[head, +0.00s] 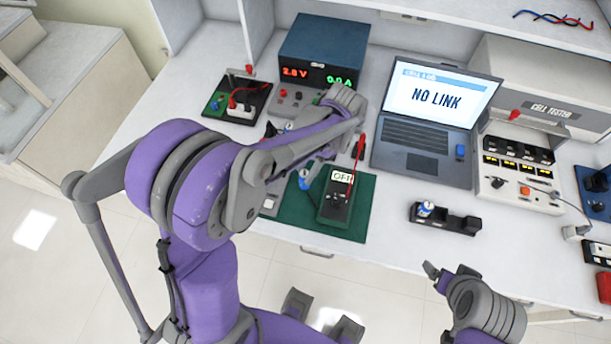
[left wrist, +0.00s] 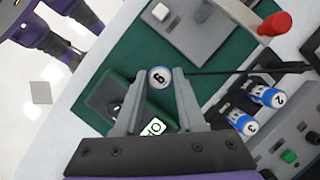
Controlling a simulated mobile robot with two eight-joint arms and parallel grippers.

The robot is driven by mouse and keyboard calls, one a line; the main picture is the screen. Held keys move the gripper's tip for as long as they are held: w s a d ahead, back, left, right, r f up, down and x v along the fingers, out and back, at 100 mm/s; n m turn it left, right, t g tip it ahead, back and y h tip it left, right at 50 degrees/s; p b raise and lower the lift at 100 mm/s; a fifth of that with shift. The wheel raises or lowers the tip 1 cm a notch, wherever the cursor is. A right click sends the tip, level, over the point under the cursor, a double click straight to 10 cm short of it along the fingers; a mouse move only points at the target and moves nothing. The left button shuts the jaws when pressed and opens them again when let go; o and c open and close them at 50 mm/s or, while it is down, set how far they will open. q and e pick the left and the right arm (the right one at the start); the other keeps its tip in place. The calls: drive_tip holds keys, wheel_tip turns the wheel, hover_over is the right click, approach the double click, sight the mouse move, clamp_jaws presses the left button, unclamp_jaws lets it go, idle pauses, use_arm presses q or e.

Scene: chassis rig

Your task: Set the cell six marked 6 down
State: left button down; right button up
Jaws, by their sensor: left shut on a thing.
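Cell six (left wrist: 160,76), a small cylinder with a white top marked 6 and a blue rim, is between the fingertips of my left gripper (left wrist: 158,88), which is shut on it. In the left wrist view it is over the green mat (left wrist: 102,60), beside a grey plate (left wrist: 190,32) with a white button. I cannot tell whether its bottom touches anything. In the head view a blue and white cell (head: 305,179) shows below my left arm, which hides most of that gripper. My right gripper (head: 450,272) is open and empty in front of the table edge.
A meter reading OFF (head: 337,203) lies on the mat, with a red probe (head: 358,150) near it. Cells marked 2 (left wrist: 268,97) and 3 (left wrist: 243,123) stand close by. A laptop (head: 425,165) and a black holder (head: 459,222) with a cell (head: 426,209) are to the right.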

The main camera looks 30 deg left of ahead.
use_arm(q)
drive_tip(key=shift+f, duration=1.8)
drive_tip(key=shift+f+b, duration=0.25)
drive_tip(key=shift+b, duration=0.05)
drive_tip(key=c, duration=0.5)
unclamp_jaws()
drive_tip(key=shift+r, duration=0.1)
drive_tip(key=shift+r, duration=0.1)
drive_tip(key=shift+r, duration=0.35)
drive_tip(key=p+v, duration=0.1)
drive_tip(key=v, duration=1)
drive_tip(key=s+f+n+t+h, duration=0.1)
drive_tip(key=s+n+t, duration=0.5)
drive_tip(key=s, duration=0.8)
drive_tip(key=d+t+h, duration=0.1)
drive_tip(key=t, duration=0.2)
drive_tip(key=shift+f, duration=0.3)
